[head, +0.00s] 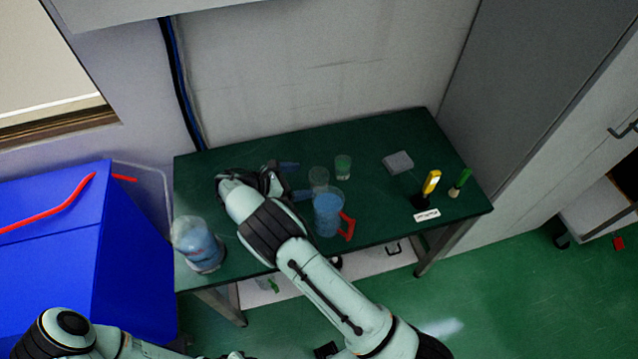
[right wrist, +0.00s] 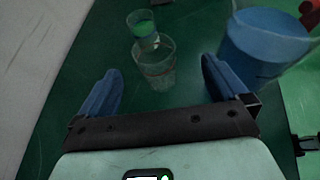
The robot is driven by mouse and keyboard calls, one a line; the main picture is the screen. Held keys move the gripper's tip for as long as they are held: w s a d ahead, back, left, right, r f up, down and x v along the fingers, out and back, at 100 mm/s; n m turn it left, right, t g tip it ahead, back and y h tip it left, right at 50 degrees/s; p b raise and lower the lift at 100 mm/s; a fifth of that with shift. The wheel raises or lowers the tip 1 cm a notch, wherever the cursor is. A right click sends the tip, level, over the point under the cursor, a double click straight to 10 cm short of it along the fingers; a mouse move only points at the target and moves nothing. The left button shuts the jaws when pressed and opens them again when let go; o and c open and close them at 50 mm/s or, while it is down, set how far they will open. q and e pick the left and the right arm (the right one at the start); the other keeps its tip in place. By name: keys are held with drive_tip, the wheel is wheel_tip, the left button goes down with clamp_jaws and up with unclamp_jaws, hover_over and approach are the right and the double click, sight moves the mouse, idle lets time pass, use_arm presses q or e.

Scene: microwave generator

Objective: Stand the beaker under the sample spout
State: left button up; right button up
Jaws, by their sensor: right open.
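A clear, empty-looking beaker (head: 319,178) stands upright on the green table. In the right wrist view, the clear beaker (right wrist: 155,66) is just ahead of and between my blue fingertips. My right gripper (head: 294,180) is open and empty, to the left of the beaker in the head view. A small beaker with green content (head: 343,167) stands just behind it; it also shows in the right wrist view (right wrist: 144,30). I cannot make out a sample spout in either view. My left gripper is out of view.
A blue-filled jug (head: 327,212) with a red handle stands close beside the clear beaker. A large blue-filled container (head: 197,245) is at the table's left front. A grey block (head: 398,162), a yellow-handled tool (head: 431,182) and a green-handled brush (head: 461,182) are at right.

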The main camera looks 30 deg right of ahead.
sight(327, 174)
drive_tip(key=x, duration=0.5)
drive_tip(key=w+x, duration=0.1)
drive_tip(key=x, duration=0.2)
drive_tip(key=shift+r, duration=0.25)
drive_tip(key=shift+r, duration=0.1)
drive_tip(key=c, duration=1.2)
